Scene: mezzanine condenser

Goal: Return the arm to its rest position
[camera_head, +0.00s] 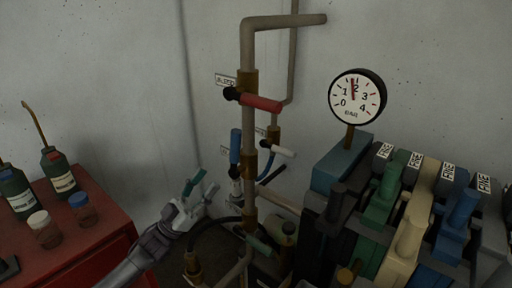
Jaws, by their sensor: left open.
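My left arm (140,262) comes in from the bottom left. My left gripper (201,188) is open, with its fingers pointing up. In the picture it lies just left of the vertical pipe (249,130) with the valves. I see nothing held between the fingers, and I cannot tell whether a finger touches anything. My right gripper is not in view.
The pipe carries a red-handled valve (262,102) and a blue-handled valve (235,147). A pressure gauge (356,97) reads near 2. Coloured labelled blocks (405,200) fill the right. A red cabinet (85,245) at left bears bottles (60,172) and jars (83,208).

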